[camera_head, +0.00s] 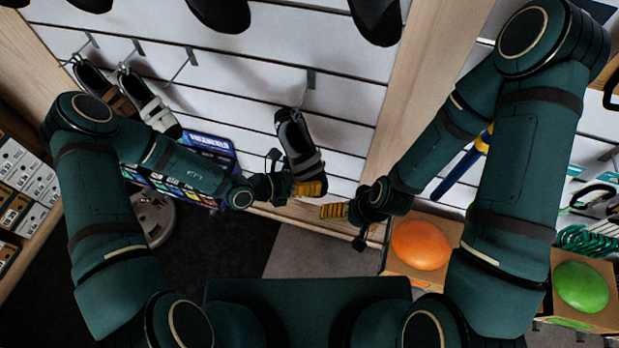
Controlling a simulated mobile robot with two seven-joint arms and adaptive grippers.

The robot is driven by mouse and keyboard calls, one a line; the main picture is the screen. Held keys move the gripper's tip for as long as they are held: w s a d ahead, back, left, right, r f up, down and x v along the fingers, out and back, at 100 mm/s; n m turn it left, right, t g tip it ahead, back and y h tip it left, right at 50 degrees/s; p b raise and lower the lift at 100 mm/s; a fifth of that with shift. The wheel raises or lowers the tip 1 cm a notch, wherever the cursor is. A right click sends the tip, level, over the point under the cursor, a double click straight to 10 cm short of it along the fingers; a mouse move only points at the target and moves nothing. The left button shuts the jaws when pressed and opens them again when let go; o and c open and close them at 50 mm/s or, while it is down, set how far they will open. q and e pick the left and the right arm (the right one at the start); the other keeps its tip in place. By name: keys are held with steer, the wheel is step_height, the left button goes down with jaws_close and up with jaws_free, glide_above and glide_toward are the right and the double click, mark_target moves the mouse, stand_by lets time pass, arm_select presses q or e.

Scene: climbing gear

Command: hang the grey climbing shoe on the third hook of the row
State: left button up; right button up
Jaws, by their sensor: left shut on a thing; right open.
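The dark grey climbing shoe (298,140), with lighter straps, is upright, its heel end up. My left gripper (309,188) is shut on its lower end. A single hook (309,82) is just above the shoe; I cannot tell whether they touch. To the left is a row of hooks: the first (88,40) and second (135,47) have shoes below them, and the third hook (188,61) is empty. My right gripper (334,211) is open and empty, right of and below the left gripper.
A dark shoe (92,75) and a pale grey shoe (150,103) hang at the left hooks. More dark shoes are along the top edge. A blue display box (208,147) is behind my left forearm. An orange hold (420,245) and green hold (580,287) are at right.

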arm_select(q)
steer(key=shift+s+a+p, duration=0.25)
steer(key=shift+s+p, duration=0.2)
steer(key=shift+s, duration=0.35)
steer(key=shift+s+a+p, duration=0.25)
steer(key=shift+s+p, duration=0.15)
steer(key=shift+s, duration=0.4)
steer(key=s+a+r+p, duration=0.1)
steer(key=s+p, duration=0.3)
steer(key=s, duration=0.4)
steer(key=shift+s+a, duration=0.25)
steer(key=shift+a, duration=0.65)
